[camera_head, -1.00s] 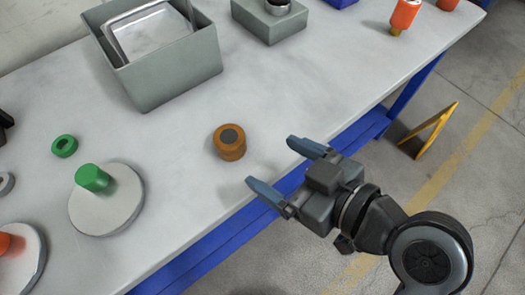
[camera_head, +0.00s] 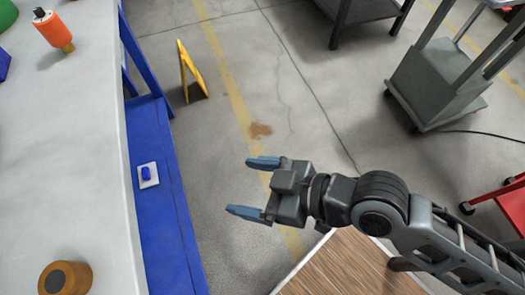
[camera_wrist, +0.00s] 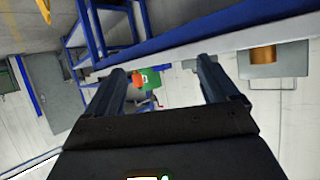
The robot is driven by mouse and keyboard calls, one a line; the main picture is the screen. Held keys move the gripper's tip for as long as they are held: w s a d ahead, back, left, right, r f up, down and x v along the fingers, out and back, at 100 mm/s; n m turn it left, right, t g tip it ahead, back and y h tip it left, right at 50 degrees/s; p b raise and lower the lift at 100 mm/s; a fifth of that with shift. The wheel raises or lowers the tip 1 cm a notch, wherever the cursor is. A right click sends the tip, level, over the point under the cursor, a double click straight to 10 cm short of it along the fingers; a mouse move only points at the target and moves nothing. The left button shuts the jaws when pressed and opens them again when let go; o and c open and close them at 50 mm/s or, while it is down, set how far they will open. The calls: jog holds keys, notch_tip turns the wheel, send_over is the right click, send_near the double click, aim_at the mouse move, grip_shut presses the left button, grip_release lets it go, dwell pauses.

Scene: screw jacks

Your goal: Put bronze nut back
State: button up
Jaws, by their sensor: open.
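A bronze, round, short cylinder with a dark centre, which looks like the bronze nut (camera_head: 65,278), sits on the white tabletop (camera_head: 62,165) at the lower left of the head view. Its lower edge is cut off by the frame. My gripper (camera_head: 240,187) is open and empty. It hangs over the floor beside the table, to the right of the nut and well apart from it. In the wrist view, the open fingers of my gripper (camera_wrist: 162,78) have nothing between them. An orange-brown object (camera_wrist: 263,56) shows at the upper right there; I cannot tell if it is the nut.
An orange screw-like piece (camera_head: 54,31) stands at the table's far end. A blue beam with a switch (camera_head: 147,174) runs along the table's edge. A yellow floor sign (camera_head: 190,72), a grey cart (camera_head: 440,85) and a red cart (camera_head: 508,205) stand beyond. The floor around my gripper is clear.

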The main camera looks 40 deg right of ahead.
jog(key=s+d+r+m+t+h, duration=0.2)
jog(key=s+d+r+h, duration=0.1)
jog(key=s, duration=0.5)
jog(key=s+d+r+m+t+h, duration=0.1)
jog(key=s+d+r+m+h, duration=0.2)
jog(key=s+d, duration=0.3)
jog(key=shift+s+d+r+t, duration=0.3)
jog(key=shift+s+r+t, duration=0.1)
jog(key=shift+s+r, duration=0.5)
